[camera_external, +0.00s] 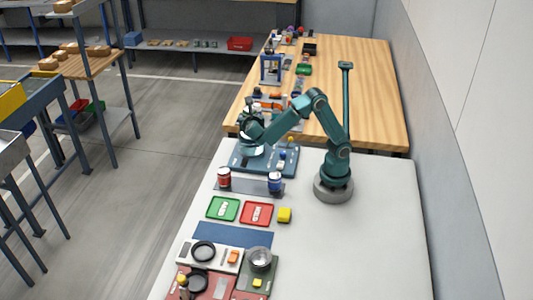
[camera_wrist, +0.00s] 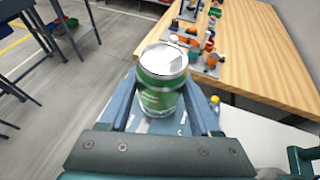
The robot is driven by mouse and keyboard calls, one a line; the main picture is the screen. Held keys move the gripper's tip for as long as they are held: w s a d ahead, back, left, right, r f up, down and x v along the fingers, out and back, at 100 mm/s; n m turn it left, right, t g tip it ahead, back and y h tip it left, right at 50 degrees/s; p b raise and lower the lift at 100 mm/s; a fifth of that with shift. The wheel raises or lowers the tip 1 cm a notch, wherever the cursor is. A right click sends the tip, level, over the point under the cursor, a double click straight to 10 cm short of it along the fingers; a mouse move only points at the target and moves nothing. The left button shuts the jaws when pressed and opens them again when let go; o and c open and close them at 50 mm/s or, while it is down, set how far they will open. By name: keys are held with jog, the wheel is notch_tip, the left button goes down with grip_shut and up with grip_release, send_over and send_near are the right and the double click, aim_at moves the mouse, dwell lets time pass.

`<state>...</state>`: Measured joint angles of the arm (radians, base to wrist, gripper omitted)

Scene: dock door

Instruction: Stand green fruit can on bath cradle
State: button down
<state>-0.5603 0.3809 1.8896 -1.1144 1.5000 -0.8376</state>
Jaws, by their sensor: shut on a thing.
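The green fruit can (camera_wrist: 160,98) has a silvery lid and a green label, and it stands roughly upright between my fingers in the wrist view. My gripper (camera_wrist: 158,108) is shut on its sides. In the external view my gripper (camera_external: 251,130) is at the far left part of a blue station board (camera_external: 283,168), over or close to a pale round part (camera_external: 250,150). I cannot tell whether that part is the bath cradle or part of the can. In the wrist view the can hides what is beneath it, so contact with the board cannot be told.
A red can (camera_external: 224,177) and a blue can (camera_external: 275,182) stand on a grey plate nearer the camera. A wooden table (camera_external: 375,95) with clutter adjoins. The white table's right side is clear.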

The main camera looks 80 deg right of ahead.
jog(key=shift+w+a+r+n+t, duration=0.3)
jog(key=shift+w+a+t, duration=0.1)
jog(key=shift+a, duration=0.1)
jog(key=shift+d+f, duration=0.1)
jog(key=shift+d, duration=0.1)
jog(key=d+f, duration=0.2)
jog(key=d, duration=0.1)
jog(key=w+d+f, duration=0.1)
jog(key=d+f, duration=0.1)
jog(key=d, duration=0.2)
jog(key=d+f, duration=0.2)
jog(key=d, duration=0.1)
jog(key=shift+w+d+f, duration=0.25)
jog(key=shift+d+f, duration=0.05)
jog(key=shift+d, duration=0.1)
jog(key=shift+y, duration=0.3)
jog(key=shift+f, duration=2.05)
jog(key=shift+c, duration=0.5)
grip_release()
jog(key=shift+f, duration=0.1)
